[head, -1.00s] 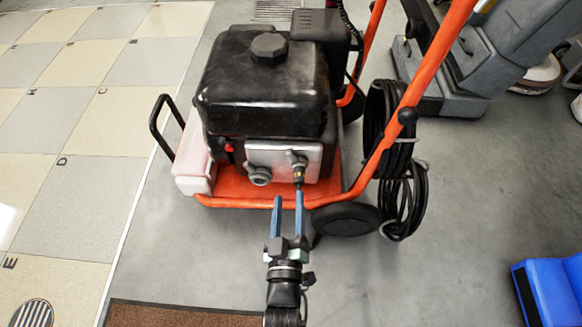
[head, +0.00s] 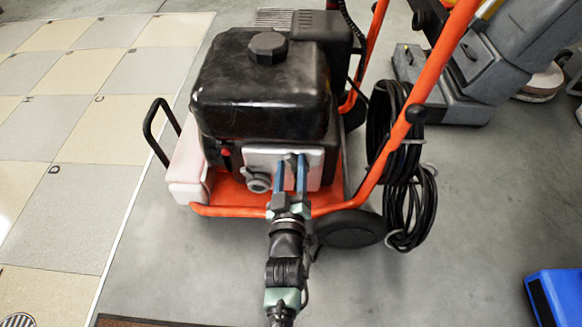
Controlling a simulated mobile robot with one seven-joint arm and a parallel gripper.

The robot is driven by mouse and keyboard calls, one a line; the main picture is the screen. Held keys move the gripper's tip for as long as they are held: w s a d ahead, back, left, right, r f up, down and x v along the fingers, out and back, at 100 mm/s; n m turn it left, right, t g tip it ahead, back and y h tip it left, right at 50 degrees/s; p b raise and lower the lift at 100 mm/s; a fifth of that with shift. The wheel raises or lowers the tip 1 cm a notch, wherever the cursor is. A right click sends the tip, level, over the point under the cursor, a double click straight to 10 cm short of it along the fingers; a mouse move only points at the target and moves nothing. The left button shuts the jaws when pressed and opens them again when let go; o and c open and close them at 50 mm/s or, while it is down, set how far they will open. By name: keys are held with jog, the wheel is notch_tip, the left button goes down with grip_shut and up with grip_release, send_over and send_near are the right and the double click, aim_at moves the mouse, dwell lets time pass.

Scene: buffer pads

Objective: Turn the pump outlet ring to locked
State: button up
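The pump is a black-bodied machine (head: 262,100) on an orange cart, with a light metal plate (head: 262,155) low on its front. A round grey fitting (head: 258,183) sits at the plate's lower left. A second, darker fitting (head: 291,161) is on the right of the plate. My gripper (head: 290,163) reaches in from the front, its two blue fingers apart, one on either side of the darker fitting. I cannot tell whether the fingers touch it. The fingers hide most of that fitting, and no lock marking can be read.
The orange cart frame (head: 425,95) rises at the right, with a coiled black hose (head: 405,185) hanging from it. A white container (head: 187,180) is at the cart's left. A black wheel (head: 349,228) is right of my gripper. The grey floor in front is open.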

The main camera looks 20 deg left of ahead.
aim_at(310, 156)
grip_shut()
jog(key=shift+d+r+m+p, duration=0.1)
jog(key=shift+m+p, duration=0.2)
jog(key=shift+p, duration=0.2)
jog(key=p, duration=0.1)
jog(key=m+p, duration=0.1)
jog(key=shift+w+d+r+m+p, duration=0.1)
jog(key=shift+d+r+m+p, duration=0.15)
jog(key=shift+r+m+p, duration=0.1)
jog(key=shift+w+d+m+p, duration=0.1)
jog(key=shift+d+m+p, duration=0.35)
jog(key=shift+m+p, duration=0.8)
jog(key=m+p, duration=0.1)
jog(key=d+m, duration=0.1)
jog(key=m, duration=0.1)
jog(key=shift+w+d+f+m+p, duration=0.1)
jog(key=shift+w+f+m+p, duration=0.1)
jog(key=shift+m+p, duration=0.15)
jog(key=shift+w+d+f+m+p, duration=0.15)
jog(key=shift+d+m+p, duration=0.1)
jog(key=shift+m, duration=0.65)
jog(key=shift+s+d+f+m+p, duration=0.15)
jog(key=shift+d+m+p, duration=0.1)
jog(key=shift+m, duration=0.6)
jog(key=shift+w, duration=0.1)
jog(key=shift+o, duration=0.6)
grip_release()
